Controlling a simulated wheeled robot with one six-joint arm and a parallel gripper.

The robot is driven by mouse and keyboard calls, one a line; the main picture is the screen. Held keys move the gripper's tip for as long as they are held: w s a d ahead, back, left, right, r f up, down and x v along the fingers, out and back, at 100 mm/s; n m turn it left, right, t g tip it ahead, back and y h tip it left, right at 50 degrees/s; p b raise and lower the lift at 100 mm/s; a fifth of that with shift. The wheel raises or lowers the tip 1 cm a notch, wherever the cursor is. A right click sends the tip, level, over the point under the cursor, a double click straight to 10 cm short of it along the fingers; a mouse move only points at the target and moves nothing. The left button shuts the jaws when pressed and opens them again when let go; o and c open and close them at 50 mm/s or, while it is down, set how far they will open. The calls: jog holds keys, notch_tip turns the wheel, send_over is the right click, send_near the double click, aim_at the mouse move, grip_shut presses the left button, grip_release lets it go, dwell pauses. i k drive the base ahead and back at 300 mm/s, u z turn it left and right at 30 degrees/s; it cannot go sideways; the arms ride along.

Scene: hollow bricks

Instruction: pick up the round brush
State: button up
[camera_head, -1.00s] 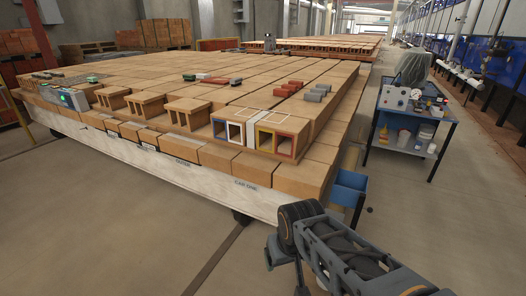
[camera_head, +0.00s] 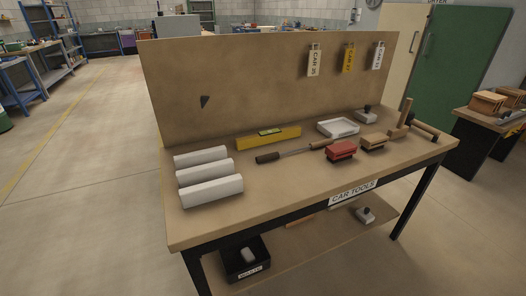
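I see no gripper or arm in the current head view. On the tool bench lies a long tool (camera_head: 292,152) with a wooden handle at its right end, a thin shaft and a dark thick cylindrical head at its left end. It looks like the round brush, but it is too small to be sure. It lies flat, just in front of the yellow spirit level. To its right sit a red block brush (camera_head: 341,150) and a tan block brush (camera_head: 374,142), both with dark undersides.
The bench top (camera_head: 265,185) is bare along its front. Several white bars (camera_head: 209,172) lie at left, the yellow level (camera_head: 268,137) and a white tray (camera_head: 338,127) behind. A brown backboard (camera_head: 230,75) closes the rear. Open floor (camera_head: 90,200) lies left.

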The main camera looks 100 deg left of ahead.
aim_at(275, 156)
jog(key=u, duration=2.4)
jog(key=k, duration=0.65)
jog(key=z, duration=0.6)
jog(key=i, duration=1.55)
jog(key=u, duration=0.7)
